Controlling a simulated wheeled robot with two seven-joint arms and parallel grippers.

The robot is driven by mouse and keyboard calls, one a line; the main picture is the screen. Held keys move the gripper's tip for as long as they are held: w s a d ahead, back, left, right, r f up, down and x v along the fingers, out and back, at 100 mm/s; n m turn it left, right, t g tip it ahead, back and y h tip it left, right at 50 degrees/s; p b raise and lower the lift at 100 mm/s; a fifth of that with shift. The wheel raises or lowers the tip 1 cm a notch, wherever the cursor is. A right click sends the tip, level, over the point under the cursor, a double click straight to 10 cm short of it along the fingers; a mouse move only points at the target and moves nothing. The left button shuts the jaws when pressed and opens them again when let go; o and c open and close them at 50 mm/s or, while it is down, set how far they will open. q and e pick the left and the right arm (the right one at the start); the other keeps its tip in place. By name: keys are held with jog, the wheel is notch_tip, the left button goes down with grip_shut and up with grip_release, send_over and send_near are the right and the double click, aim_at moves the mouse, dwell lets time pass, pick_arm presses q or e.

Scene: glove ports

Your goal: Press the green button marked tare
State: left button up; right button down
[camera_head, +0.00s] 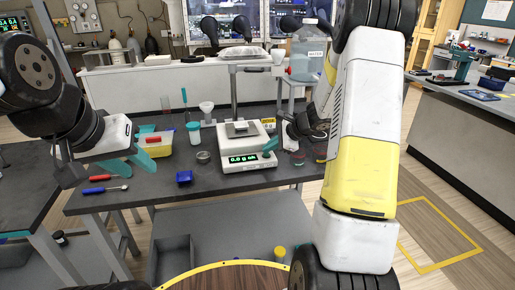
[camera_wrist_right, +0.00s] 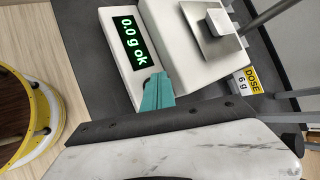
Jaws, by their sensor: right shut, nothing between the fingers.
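A white balance (camera_head: 247,150) stands on the dark table, with a square weighing pan on top. Its display reads "0.0 g ok" in green, clearest on the balance front in the right wrist view (camera_wrist_right: 130,40). My right gripper (camera_head: 269,149) is shut and empty, its teal fingertips at the right end of the display panel. In the right wrist view the fingertips (camera_wrist_right: 157,92) overlap the panel beside the display; I cannot tell whether they touch. No green tare button shows; the fingers may hide it. My left gripper (camera_head: 130,166) is open and empty over the table's left part.
A water jug (camera_head: 308,55) stands behind.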

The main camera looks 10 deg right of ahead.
aim_at(269, 154)
jog(key=shift+r, duration=0.65)
jog(key=shift+r, duration=2.5)
